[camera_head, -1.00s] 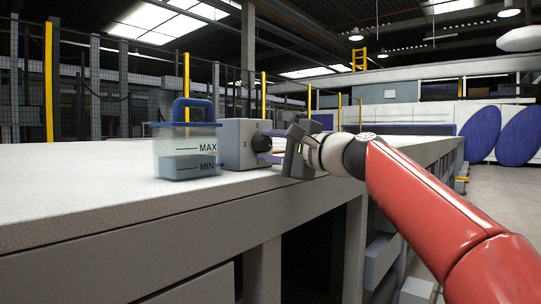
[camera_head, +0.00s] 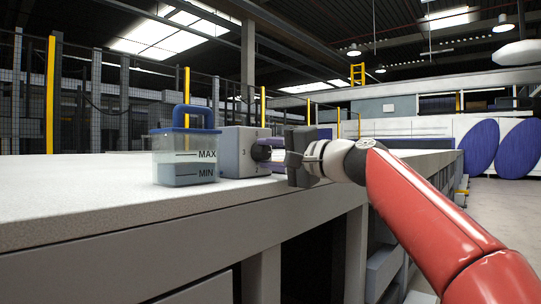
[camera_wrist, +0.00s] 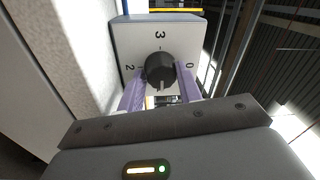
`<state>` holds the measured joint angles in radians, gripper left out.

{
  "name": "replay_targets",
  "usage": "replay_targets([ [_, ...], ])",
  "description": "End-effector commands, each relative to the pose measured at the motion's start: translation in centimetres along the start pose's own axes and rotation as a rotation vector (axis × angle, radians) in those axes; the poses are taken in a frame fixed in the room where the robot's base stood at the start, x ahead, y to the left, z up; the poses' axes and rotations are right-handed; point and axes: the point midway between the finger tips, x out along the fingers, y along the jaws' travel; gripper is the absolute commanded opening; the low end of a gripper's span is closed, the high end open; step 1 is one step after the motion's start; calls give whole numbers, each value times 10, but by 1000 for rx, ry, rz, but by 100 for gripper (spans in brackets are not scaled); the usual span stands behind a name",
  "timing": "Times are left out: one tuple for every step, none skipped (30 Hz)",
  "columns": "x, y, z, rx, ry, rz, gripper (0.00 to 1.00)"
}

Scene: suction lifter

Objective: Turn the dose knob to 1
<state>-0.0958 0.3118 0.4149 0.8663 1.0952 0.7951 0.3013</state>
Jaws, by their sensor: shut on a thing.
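The black dose knob (camera_wrist: 160,71) sits on the front of a grey box (camera_head: 239,153). In the wrist view, the box face shows 3 above the knob, 2 at its left and 0 at its right. No label is readable below the knob, where my gripper body is. A small pale mark seems to show on the knob's lower side, but its exact direction is hard to tell. My gripper (camera_wrist: 159,85) has its purple fingers on either side of the knob and is shut on it. In the head view, the gripper (camera_head: 268,156) reaches the knob from the right.
A clear container (camera_head: 185,168) with a blue lid and handle, marked MAX and MIN, stands just left of the box. Both stand on a long pale counter (camera_head: 80,200). The counter's front edge runs close below them. The counter's left part is clear.

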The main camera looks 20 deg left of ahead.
Motion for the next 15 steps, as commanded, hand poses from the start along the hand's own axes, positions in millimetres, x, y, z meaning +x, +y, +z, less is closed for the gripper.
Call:
replay_targets([
  [-1,-4,-1,-2,6,-7,12],
  [-1,-4,-1,-2,6,-7,12],
  [-1,-4,-1,-1,6,-7,12],
  [-1,-4,-1,-1,6,-7,12],
  [-1,-4,-1,-1,6,-8,12],
  [-1,-4,-1,-1,6,-8,36],
  [-1,-4,-1,-1,6,-8,40],
  [-1,-4,-1,-1,6,-7,44],
  [-1,-4,-1,-1,5,-7,49],
  [-1,-4,-1,-1,5,-6,53],
  [-1,-3,0,0,4,-6,54],
  [-1,-3,0,0,3,-5,54],
  [-1,-3,0,0,3,-4,54],
  [0,-2,0,0,3,-4,54],
  [0,-2,0,1,2,-4,54],
])
